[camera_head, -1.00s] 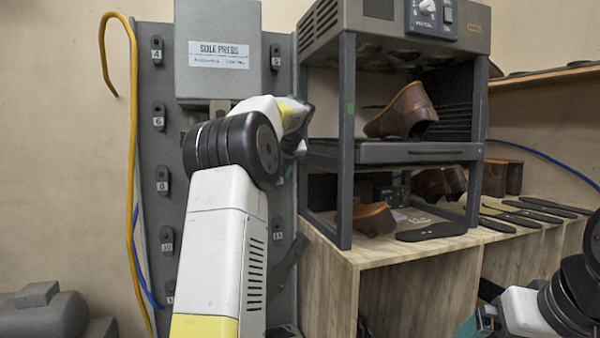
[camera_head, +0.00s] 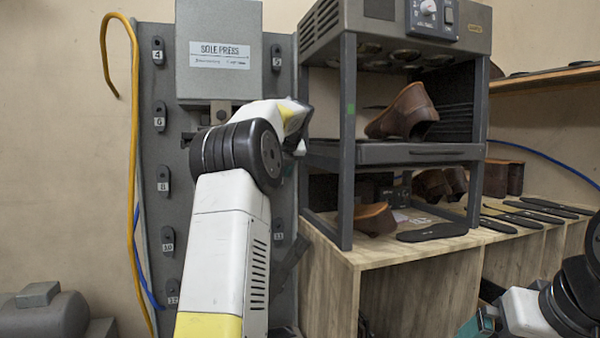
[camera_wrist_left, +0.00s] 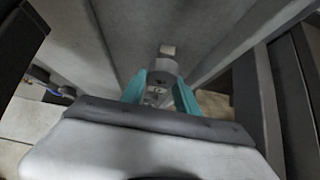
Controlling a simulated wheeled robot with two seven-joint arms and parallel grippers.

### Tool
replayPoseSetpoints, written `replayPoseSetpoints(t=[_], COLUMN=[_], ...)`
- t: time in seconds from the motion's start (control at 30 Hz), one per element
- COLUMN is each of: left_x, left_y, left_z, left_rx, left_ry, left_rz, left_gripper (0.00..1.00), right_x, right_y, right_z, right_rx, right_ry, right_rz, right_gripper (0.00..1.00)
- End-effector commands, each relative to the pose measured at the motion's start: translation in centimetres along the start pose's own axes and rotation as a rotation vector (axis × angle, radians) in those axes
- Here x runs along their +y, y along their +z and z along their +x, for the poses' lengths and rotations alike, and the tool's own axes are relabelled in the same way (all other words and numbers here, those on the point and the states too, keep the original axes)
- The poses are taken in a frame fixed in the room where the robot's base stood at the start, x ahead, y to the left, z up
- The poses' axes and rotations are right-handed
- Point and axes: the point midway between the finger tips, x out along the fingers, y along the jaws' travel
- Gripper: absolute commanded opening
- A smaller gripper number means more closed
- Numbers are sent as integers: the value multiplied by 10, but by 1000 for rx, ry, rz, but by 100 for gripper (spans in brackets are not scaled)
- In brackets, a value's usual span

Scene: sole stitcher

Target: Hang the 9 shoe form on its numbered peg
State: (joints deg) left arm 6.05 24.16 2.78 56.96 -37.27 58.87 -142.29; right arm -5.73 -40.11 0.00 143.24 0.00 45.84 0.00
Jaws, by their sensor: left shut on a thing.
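A grey panel (camera_head: 150,205) carries two columns of dark numbered tags; 4, 6, 8, 10 and 12 show at left, 5 and 11 at right. My left arm crosses the right column and hides the place between 5 and 11. The number 9 is not readable anywhere. The left gripper is hidden in the head view. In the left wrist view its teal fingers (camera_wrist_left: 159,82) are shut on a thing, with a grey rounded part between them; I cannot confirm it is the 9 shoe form. My right gripper (camera_head: 481,322) shows only partly at the lower right; its jaws are unclear.
The sole press (camera_head: 219,50) juts out over the panel's top. A metal rack (camera_head: 346,150) with a brown shoe (camera_head: 404,112) stands right of the panel on a wooden bench (camera_head: 395,262). Dark soles (camera_head: 432,232) lie there. A yellow hose (camera_head: 132,180) hangs at left.

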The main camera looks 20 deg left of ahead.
Motion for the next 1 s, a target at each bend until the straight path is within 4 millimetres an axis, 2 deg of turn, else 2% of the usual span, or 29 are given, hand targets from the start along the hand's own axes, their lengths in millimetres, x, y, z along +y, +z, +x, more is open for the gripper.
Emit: replayPoseSetpoints(t=[1.0], left_x=[0], left_y=[7], left_z=[5], left_rx=[-3], left_ry=[-1], left_rz=[-1], left_gripper=[0], right_x=[0], right_y=[0], right_z=[0], right_rx=[0], right_ry=[0], right_rz=[0], right_gripper=[100])
